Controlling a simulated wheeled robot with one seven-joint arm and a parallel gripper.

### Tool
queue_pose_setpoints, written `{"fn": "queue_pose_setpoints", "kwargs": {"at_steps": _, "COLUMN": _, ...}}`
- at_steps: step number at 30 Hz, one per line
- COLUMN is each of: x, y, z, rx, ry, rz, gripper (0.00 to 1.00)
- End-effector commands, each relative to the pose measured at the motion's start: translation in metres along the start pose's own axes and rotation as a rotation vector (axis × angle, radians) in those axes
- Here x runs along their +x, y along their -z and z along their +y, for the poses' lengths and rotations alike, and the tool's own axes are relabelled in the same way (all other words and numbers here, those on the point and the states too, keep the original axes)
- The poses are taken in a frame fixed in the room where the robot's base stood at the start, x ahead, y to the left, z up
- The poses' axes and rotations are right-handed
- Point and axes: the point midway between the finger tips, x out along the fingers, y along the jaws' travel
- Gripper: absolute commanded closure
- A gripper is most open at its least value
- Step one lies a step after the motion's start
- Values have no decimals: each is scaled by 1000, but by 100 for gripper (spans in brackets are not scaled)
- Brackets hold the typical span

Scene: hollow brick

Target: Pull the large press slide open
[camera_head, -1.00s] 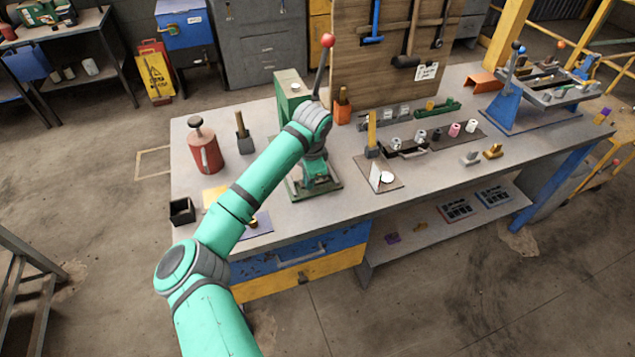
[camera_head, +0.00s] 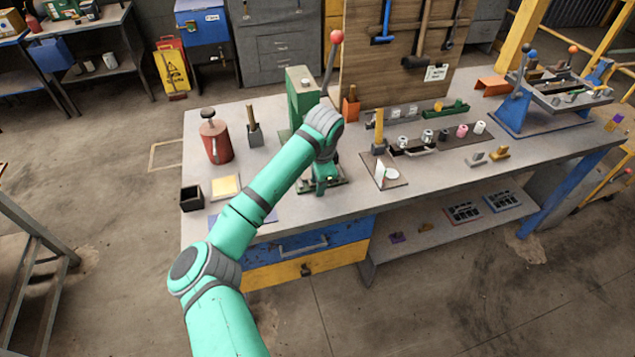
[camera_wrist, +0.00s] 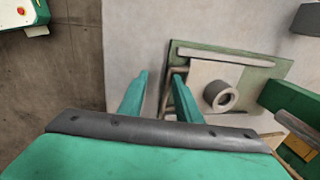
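The large press (camera_head: 301,92) is a green column with a red-knobbed lever, standing on the bench. My arm hides much of its front in the head view. In the wrist view its green base (camera_wrist: 245,62) carries a pale slide plate (camera_wrist: 205,72) with a grey ring (camera_wrist: 220,96) on it. A thin handle bar (camera_wrist: 167,88) shows at the plate's left edge, beside and partly behind the right finger. My gripper (camera_wrist: 160,75) has its fingers apart at this edge. I cannot tell whether they touch the handle. In the head view my gripper (camera_head: 322,178) is low before the press.
A red can (camera_head: 216,143), a black box (camera_head: 191,197) and a yellow pad (camera_head: 226,187) stand left on the bench. A tool board (camera_head: 395,70) stands behind. Drawers (camera_head: 310,262) are below the bench's front.

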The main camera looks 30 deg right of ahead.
Motion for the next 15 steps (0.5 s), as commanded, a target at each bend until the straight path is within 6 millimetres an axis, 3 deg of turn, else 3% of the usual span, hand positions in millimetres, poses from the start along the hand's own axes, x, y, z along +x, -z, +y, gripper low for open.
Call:
{"fn": "queue_pose_setpoints", "kwargs": {"at_steps": 1, "x": 6, "y": -8, "z": 1, "rx": -12, "ry": -12, "rz": -17, "gripper": 72}}
{"fn": "queue_pose_setpoints", "kwargs": {"at_steps": 8, "x": -1, "y": -9, "z": 0, "rx": -13, "ry": -9, "rz": -15, "gripper": 72}}
{"fn": "queue_pose_setpoints", "kwargs": {"at_steps": 15, "x": -42, "y": -3, "z": 0, "rx": -5, "ry": -2, "rz": -7, "gripper": 72}}
